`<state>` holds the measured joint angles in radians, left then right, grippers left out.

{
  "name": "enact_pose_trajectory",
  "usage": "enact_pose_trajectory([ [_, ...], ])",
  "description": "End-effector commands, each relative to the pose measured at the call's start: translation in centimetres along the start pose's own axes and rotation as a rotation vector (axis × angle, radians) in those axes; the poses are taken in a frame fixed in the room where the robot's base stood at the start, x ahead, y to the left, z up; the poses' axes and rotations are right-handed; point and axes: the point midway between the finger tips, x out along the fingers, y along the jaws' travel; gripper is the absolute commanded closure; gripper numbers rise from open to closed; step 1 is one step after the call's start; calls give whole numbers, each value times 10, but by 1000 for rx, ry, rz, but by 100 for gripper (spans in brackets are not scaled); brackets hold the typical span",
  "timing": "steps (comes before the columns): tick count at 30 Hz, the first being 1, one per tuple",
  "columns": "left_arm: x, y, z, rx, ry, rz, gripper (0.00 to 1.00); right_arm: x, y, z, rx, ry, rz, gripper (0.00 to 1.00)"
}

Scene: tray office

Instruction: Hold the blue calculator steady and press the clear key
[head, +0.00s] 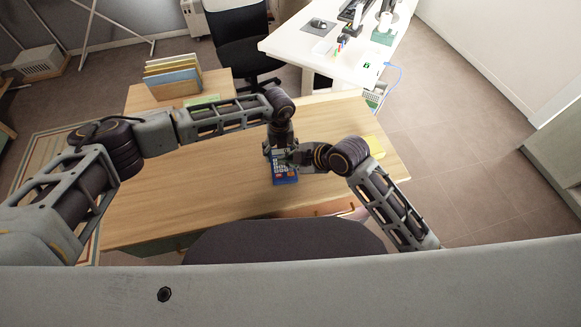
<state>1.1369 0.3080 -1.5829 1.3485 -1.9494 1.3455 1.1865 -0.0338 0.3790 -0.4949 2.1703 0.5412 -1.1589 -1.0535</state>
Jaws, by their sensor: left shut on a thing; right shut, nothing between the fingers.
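The blue calculator (285,181) lies on the wooden desk, a little right of its middle and close to the front edge. Its light and orange keys show, but they are too small to tell which is the clear key. My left gripper (270,152) reaches down at its far left side and is shut on it. My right gripper (292,158) comes in from the right, shut and empty, with its tips over the far part of the calculator. Both grippers hide the calculator's far end, and I cannot tell whether the right tips touch a key.
The wooden desk (190,190) is clear to the left. A file rack (172,78) and a green item (201,100) stand at its back left. A yellow pad (374,146) lies at the right. A dark chair (290,240) is at the front; a white desk (310,45) stands behind.

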Motion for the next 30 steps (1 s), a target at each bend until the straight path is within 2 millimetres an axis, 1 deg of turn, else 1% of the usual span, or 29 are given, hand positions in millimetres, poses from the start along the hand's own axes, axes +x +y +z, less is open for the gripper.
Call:
enact_pose_trajectory([
  [1,0,0,0,0,0,0,50,0,0,0,0,0,0,100],
  [2,0,0,0,0,0,0,21,0,0,0,0,0,0,100],
  [6,0,0,0,0,0,0,3,0,0,0,0,0,0,100],
  [7,0,0,0,0,0,0,0,0,0,0,0,0,0,100],
  [22,-3,0,0,0,-1,0,0,0,0,0,0,0,0,100],
  [26,-11,0,1,-1,-1,0,0,0,0,0,0,0,0,100],
  [30,-25,0,1,-1,-1,-1,0,0,0,0,0,0,0,100],
])
